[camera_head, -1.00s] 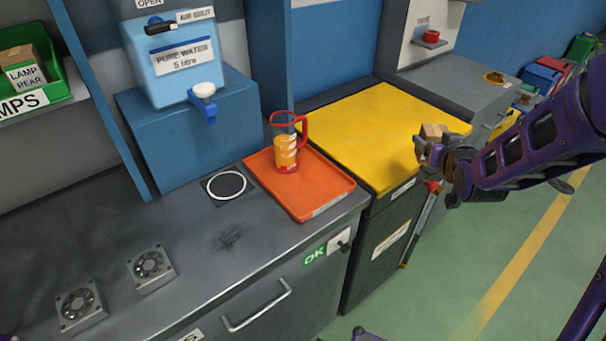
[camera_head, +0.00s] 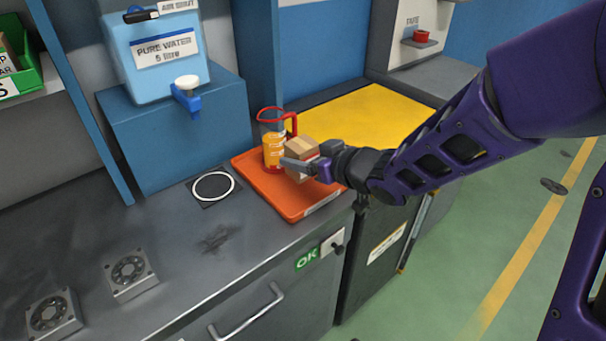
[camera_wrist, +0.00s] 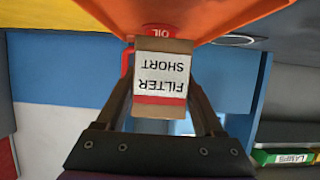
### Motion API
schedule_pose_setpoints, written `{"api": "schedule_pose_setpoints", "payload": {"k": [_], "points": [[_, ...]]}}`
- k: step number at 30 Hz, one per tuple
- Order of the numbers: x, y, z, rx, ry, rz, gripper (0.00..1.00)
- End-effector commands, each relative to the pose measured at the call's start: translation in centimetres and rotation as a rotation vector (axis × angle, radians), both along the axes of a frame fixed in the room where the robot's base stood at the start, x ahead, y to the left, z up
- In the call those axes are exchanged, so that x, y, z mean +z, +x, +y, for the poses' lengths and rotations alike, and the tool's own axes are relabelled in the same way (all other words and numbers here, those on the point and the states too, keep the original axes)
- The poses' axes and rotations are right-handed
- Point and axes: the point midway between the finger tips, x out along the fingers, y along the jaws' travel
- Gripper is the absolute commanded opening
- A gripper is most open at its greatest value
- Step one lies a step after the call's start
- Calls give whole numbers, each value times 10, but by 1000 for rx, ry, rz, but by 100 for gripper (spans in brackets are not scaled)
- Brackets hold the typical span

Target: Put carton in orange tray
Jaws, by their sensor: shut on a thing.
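The carton (camera_head: 302,148) is a small brown box. Its label reads "FILTER SHORT" with a red band in the wrist view (camera_wrist: 160,80). My gripper (camera_head: 302,168) is shut on it, one finger on each side in the wrist view (camera_wrist: 162,98). The orange tray (camera_head: 290,203) lies on the grey counter. The carton is over or at the tray's right part, beside the jug; I cannot tell whether it touches the tray. The tray's orange surface (camera_wrist: 225,15) fills the top of the wrist view.
A jug with a red rim and orange contents (camera_head: 272,150) stands on the tray, close left of the carton. A yellow-topped cabinet (camera_head: 365,115) is behind. A white ring mark (camera_head: 213,187) and two fans (camera_head: 130,272) are on the counter at left. The tray's front is clear.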

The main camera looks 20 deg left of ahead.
Motion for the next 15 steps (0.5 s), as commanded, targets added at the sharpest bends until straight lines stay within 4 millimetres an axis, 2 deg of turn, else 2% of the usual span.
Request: {"api": "schedule_pose_setpoints", "payload": {"k": [9, 15], "points": [[-37, 0, 0, 0, 1, 0, 2], [-38, 1, 0, 0, 2, -3, 2]]}}
